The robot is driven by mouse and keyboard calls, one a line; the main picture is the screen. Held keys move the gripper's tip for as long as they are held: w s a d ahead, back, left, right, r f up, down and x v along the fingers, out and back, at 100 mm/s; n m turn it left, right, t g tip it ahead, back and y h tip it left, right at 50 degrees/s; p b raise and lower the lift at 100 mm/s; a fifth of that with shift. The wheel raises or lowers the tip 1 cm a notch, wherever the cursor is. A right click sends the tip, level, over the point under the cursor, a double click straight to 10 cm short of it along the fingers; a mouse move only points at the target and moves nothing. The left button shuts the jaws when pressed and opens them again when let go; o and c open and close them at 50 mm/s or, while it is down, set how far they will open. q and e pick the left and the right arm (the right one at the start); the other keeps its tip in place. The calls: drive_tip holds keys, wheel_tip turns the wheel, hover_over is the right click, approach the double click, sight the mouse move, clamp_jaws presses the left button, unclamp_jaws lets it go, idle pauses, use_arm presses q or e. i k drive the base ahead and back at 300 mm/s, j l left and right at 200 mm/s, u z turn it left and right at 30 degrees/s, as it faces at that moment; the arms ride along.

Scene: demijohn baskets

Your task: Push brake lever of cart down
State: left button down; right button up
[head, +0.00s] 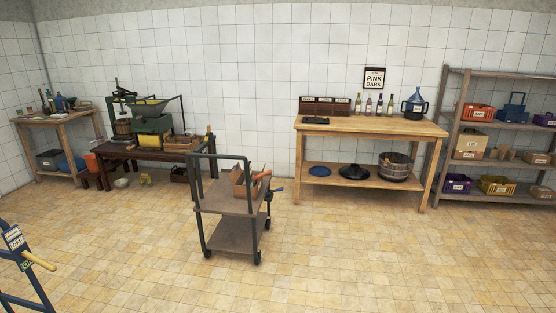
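At the lower left edge, a blue tubular frame (22,301) is partly in view and cut off by the picture edge. It bears a small sign (14,238) whose lower line reads OFF; its upper line is too small to read. A lever with a pale yellow grip (39,260) sticks out from it to the right, sloping slightly down. Neither of my grippers is in view.
The green-framed cart carries a wooden box (244,184) with orange-handled tools. Behind stand a dark bench (155,153) with a press, a light wooden table (370,126) with bottles, and a shelf rack (459,118) at right. The tiled floor in front is clear.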

sight(262, 175)
drive_tip(key=i, duration=2.9)
drive_tip(key=z, duration=0.2)
